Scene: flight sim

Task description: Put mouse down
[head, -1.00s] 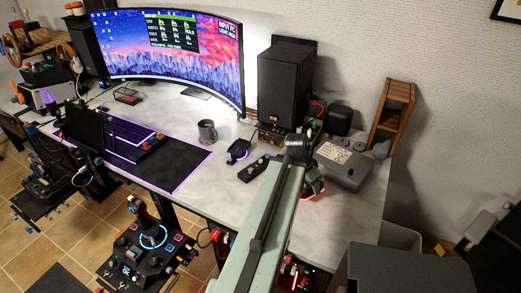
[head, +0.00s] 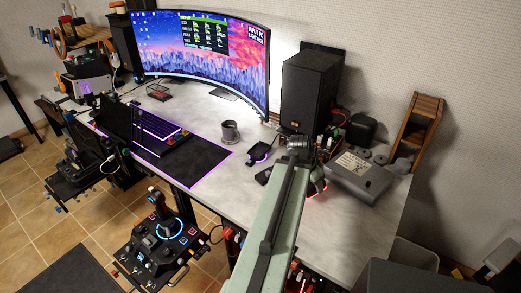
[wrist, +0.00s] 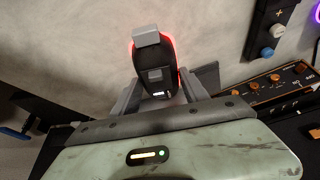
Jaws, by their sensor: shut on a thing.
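The mouse (wrist: 154,68) is black with a red glowing rim and a grey block at its far end in the wrist view. My gripper (wrist: 168,88) is shut on it, with one grey finger on each side. In the head view the mouse (head: 318,188) shows only partly, as a dark shape with a red glow beside the end of my arm. It is over the right part of the grey desk (head: 345,215). I cannot tell whether it touches the desk.
A black speaker (head: 308,92) stands behind my gripper. A grey box (head: 357,176) lies close on the right. A mug (head: 229,132), a small dark device (head: 259,152) and a black desk mat (head: 190,160) lie to the left. Bare desk shows between mat and arm.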

